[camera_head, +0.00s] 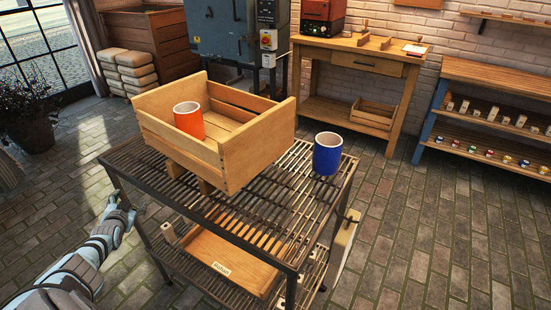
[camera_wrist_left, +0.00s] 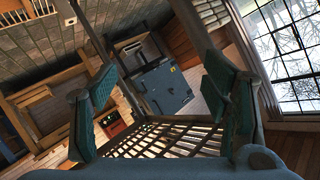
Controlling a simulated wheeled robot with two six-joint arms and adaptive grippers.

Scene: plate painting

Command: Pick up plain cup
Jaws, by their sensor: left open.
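An orange-red cup (camera_head: 189,120) stands upright inside a wooden crate (camera_head: 262,143) on the slatted metal rack (camera_head: 292,215). A blue cup (camera_head: 327,154) stands upright on the rack's top, right of the crate and apart from it. Both have white insides; I cannot tell which one the task calls plain. My left gripper (camera_head: 124,200) is beside the rack's left edge, well away from both cups. In the left wrist view my left gripper (camera_wrist_left: 158,88) is open, with nothing between its fingers and the slatted rack (camera_wrist_left: 175,138) beyond. My right gripper is not in view.
The crate's walls surround the orange-red cup. A labelled wooden tray (camera_head: 212,250) lies on the rack's lower shelf. A wooden workbench (camera_head: 365,62) and a shelf unit (camera_head: 490,85) stand behind. The rack top around the blue cup is clear.

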